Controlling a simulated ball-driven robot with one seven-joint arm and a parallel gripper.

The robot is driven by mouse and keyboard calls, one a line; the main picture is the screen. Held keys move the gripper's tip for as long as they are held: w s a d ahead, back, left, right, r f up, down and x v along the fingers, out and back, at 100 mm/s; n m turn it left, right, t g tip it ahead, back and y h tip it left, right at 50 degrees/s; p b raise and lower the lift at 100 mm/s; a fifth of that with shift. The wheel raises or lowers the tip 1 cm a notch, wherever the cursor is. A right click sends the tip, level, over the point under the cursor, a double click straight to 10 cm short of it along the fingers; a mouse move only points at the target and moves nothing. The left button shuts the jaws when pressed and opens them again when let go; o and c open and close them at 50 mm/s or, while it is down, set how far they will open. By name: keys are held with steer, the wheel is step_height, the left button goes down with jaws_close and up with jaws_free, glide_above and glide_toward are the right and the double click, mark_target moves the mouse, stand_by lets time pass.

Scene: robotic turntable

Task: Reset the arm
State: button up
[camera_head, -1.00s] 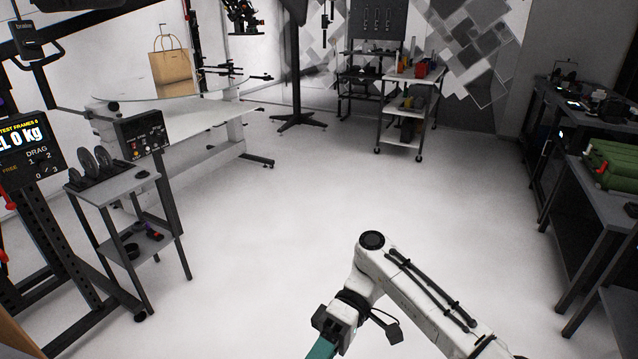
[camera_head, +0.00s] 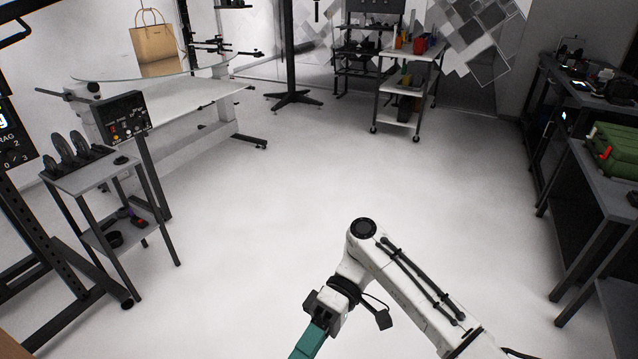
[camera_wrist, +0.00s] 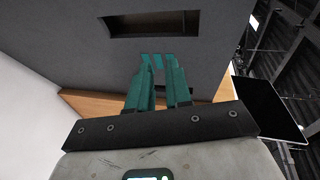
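My white arm (camera_head: 405,290) enters from the bottom right in the head view and bends at a round dark-capped joint. The teal part of my gripper (camera_head: 309,341) points down to the lower left and is cut off by the picture's edge. In the wrist view, the teal fingers of my gripper (camera_wrist: 158,60) reach toward a dark grey surface with a slot. The fingers stand close together, and whether their tips meet is not clear. I see no object held between them.
A small grey side table (camera_head: 90,172) stands at the left. A glass-topped white table with a paper bag (camera_head: 156,45) is behind it. A shelf cart (camera_head: 405,85) stands at the back. Dark benches with a green case (camera_head: 612,150) line the right. The middle floor is clear.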

steer(key=s+a+f+m+t, duration=0.25)
steer(key=s+f+t, duration=0.25)
steer(key=f, duration=0.3)
steer(key=s+d+f+m+t+p, duration=0.1)
steer(key=s+d+f+m+t, duration=0.2)
steer(key=d+f+t, duration=0.15)
steer(key=s+d+m+t+h, duration=0.1)
steer(key=s+d+m+h, duration=0.1)
steer(key=d, duration=0.7)
steer(key=s+d+m+t+h+p, duration=0.1)
steer(key=s+d+m+t+h, duration=0.1)
steer(key=s+d+h, duration=0.2)
steer(key=s+d+m+t+h, duration=0.1)
steer(key=s+d+m+h, duration=0.1)
steer(key=s+d, duration=0.6)
steer(key=d+m, duration=0.1)
steer(key=d, duration=0.6)
steer(key=shift+s+r+h, duration=0.2)
steer(key=shift+r+h, duration=0.15)
steer(key=shift+h, duration=0.05)
steer(key=shift+w+a, duration=0.1)
